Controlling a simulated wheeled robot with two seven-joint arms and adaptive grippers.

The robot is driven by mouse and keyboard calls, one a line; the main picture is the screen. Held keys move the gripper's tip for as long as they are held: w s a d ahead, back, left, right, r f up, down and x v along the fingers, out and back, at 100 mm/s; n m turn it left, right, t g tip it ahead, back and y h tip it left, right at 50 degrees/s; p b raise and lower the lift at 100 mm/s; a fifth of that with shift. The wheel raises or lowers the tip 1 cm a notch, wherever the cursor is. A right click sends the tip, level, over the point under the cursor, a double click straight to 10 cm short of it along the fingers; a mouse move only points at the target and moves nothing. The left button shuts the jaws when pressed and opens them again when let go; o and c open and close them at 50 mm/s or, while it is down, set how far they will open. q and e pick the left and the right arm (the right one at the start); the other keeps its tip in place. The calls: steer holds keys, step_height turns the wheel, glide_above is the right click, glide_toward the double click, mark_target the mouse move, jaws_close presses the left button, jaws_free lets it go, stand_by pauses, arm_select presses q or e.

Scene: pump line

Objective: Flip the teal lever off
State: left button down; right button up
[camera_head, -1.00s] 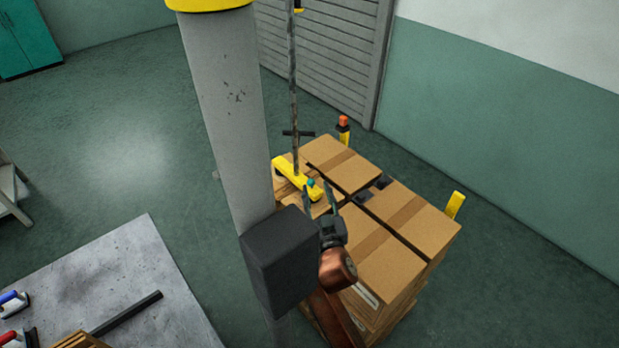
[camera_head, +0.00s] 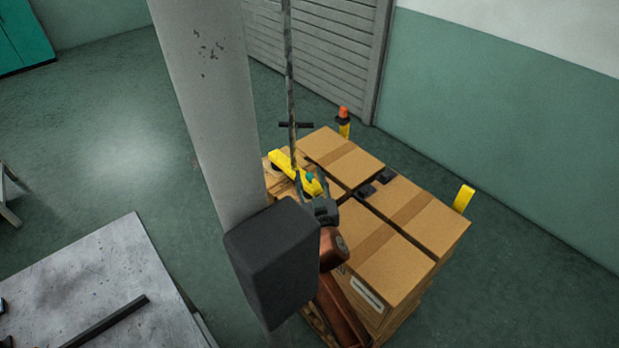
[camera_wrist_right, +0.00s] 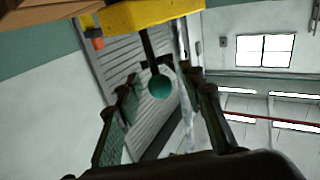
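The teal lever's round knob (camera_wrist_right: 160,86) sits on a dark stem under a yellow body (camera_wrist_right: 150,14) in the right wrist view. In the head view the knob (camera_head: 310,176) is a small teal spot at the near end of the yellow part (camera_head: 290,166). My right gripper (camera_wrist_right: 168,84) is open, its two fingers either side of the knob with visible gaps; I cannot tell how deep the knob is between them. In the head view the right gripper (camera_head: 311,184) overlaps the yellow part's end. My left gripper is not in view.
Cardboard boxes (camera_head: 410,213) are stacked just right of my right arm. A worn grey post (camera_head: 208,100) with a dark block (camera_head: 272,262) stands close on the left. A thin pole (camera_head: 291,85) rises behind the yellow part. A grey table (camera_head: 110,270) is at lower left.

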steer(key=shift+r, duration=0.1)
jaws_close()
stand_by(0.4)
